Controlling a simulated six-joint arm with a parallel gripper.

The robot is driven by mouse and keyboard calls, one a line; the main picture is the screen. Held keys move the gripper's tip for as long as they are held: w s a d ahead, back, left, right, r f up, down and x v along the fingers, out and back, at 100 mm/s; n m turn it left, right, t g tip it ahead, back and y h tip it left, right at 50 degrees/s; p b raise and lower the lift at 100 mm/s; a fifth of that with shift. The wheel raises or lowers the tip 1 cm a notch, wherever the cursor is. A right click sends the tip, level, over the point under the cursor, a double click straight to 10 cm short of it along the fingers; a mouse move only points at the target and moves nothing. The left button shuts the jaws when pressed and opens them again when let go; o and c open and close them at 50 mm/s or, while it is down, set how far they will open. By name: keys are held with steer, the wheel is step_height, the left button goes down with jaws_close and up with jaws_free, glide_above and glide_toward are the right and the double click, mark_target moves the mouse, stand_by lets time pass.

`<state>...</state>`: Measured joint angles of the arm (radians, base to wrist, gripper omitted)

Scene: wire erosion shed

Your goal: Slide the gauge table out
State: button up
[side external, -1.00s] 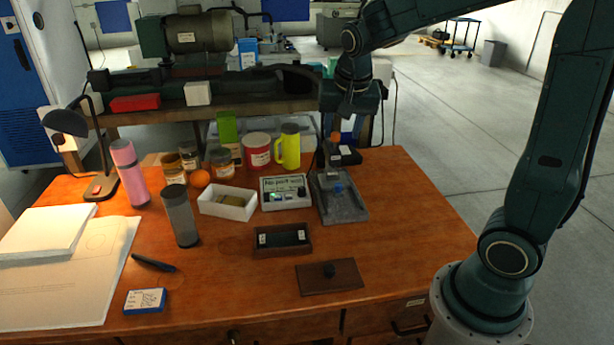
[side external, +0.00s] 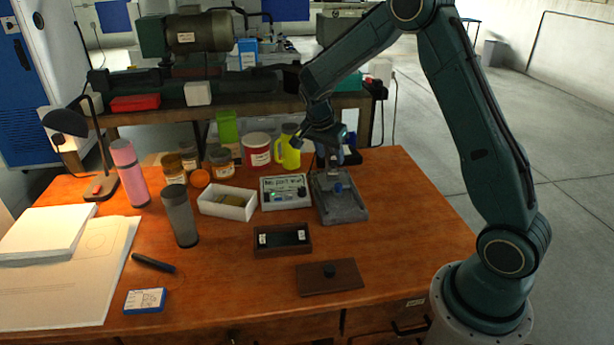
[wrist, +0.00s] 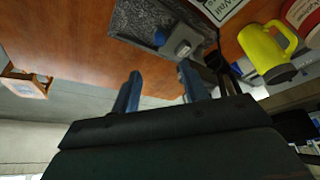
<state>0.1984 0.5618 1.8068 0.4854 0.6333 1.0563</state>
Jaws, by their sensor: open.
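The gauge stand is a grey speckled stone base (side external: 343,208) at the right rear of the wooden desk, with a small blue part (side external: 338,188) on it. In the wrist view the stone base (wrist: 137,18) is at the top, with a blue knob and a light grey block (wrist: 180,43). Which piece is the gauge table, I cannot tell for sure. My gripper (side external: 321,143) is above the rear of the stand and hides its upper part. In the wrist view my gripper (wrist: 160,82) is open, its two fingers apart with nothing between them, just short of the base.
A yellow mug (side external: 289,150) and a red-labelled tub (side external: 256,151) stand behind left of the stand. A display box (side external: 286,192) is close on its left. A dark tray (side external: 282,249) and a brown lid (side external: 330,285) lie in front. The desk right of the stand is clear.

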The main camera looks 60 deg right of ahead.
mark_target(338, 185)
steer(key=x, duration=1.3)
steer(key=shift+d+f, duration=0.1)
steer(key=shift+f, duration=0.25)
steer(key=shift+c, duration=0.2)
jaws_close()
